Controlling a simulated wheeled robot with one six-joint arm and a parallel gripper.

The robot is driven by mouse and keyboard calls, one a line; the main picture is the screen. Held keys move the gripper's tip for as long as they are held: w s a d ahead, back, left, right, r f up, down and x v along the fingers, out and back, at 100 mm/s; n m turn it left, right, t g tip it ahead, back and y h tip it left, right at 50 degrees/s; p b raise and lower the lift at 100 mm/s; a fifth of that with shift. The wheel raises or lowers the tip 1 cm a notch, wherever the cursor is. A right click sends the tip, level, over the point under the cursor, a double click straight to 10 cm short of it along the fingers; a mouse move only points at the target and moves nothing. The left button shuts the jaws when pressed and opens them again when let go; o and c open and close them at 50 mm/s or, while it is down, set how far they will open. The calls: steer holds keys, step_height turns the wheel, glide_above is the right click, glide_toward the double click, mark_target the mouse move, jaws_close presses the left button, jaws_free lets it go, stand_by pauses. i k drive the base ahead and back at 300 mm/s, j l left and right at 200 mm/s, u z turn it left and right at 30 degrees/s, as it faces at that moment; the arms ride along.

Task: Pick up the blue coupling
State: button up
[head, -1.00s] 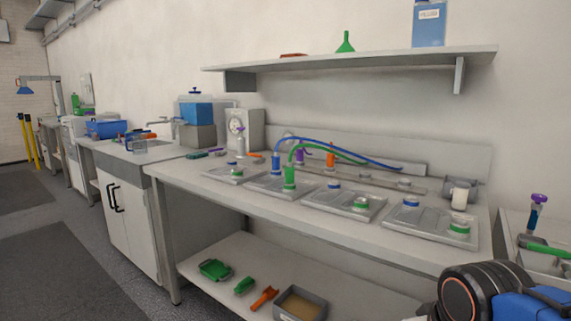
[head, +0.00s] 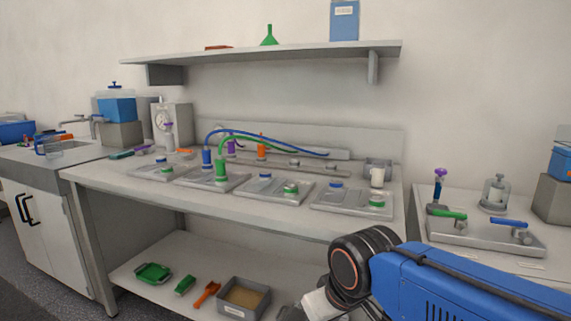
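The blue coupling (head: 207,159) stands upright on the second plate from the left (head: 190,181) on the bench. A blue hose (head: 262,134) arcs from its top over to the right, towards the back of the bench. A green coupling (head: 220,170) with a green hose stands just in front of it and to its right, on the same plate. My arm shows at the lower right, well apart from the blue coupling. My gripper's fingers are not visible.
More plates with blue and green ports lie to the right, such as the rightmost plate (head: 340,205). A purple coupling (head: 231,147) and an orange coupling (head: 262,146) stand behind. A wall shelf (head: 270,51) overhangs the bench. A tray with valves (head: 480,232) sits at right.

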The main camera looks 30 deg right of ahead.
mark_target(206, 152)
steer(key=i+j, duration=0.15)
steer(key=j, duration=0.2)
steer(key=i+j+z, duration=0.15)
steer(key=j, duration=0.2)
steer(key=i+j, duration=0.2)
steer(key=j, duration=0.15)
steer(key=z, duration=0.05)
